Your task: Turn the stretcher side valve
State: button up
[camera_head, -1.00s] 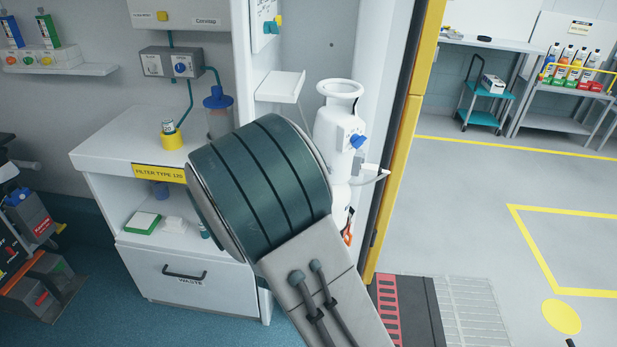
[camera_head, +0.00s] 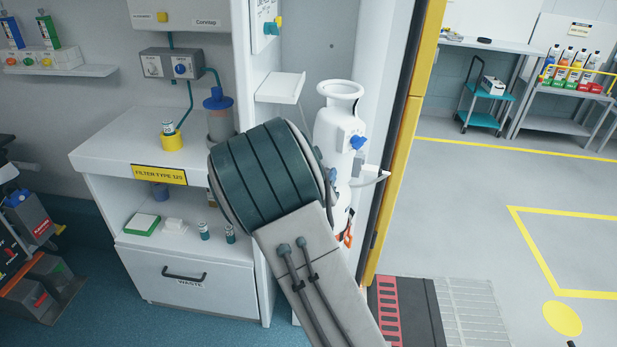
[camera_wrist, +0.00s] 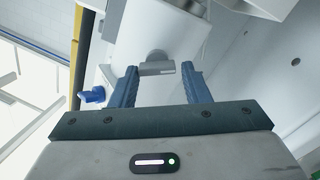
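In the head view a white cylinder-shaped unit (camera_head: 338,125) with a flared top stands upright beside the yellow-edged doorway. A blue knob (camera_head: 357,142) sticks out from its side; a blue knob (camera_wrist: 93,96) also shows at the left of the wrist view. No stretcher can be made out. In the wrist view my gripper (camera_wrist: 160,70) is open, its two blue fingers apart and pointing at a white rounded body (camera_wrist: 158,28). A small grey fitting (camera_wrist: 157,68) on that body shows between the fingertips; contact cannot be told. My arm hides most of my gripper in the head view.
A white cabinet (camera_head: 125,155) with a waste drawer stands left of my arm. A small white shelf (camera_head: 280,88) and a side ledge (camera_head: 370,177) flank the white unit. A yellow door post (camera_head: 398,180) stands to the right, with open floor beyond.

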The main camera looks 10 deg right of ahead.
jog(key=c, duration=0.5)
jog(key=shift+f+m+b, duration=0.1)
jog(key=shift+m+b, duration=0.2)
jog(key=shift+b, duration=0.15)
jog(key=m+b, duration=2.2)
jog(key=b, duration=0.2)
jog(key=shift+s+m, duration=0.1)
jog(key=shift+m, duration=0.2)
jog(key=shift+a+b, duration=0.1)
jog(key=shift+b, duration=0.3)
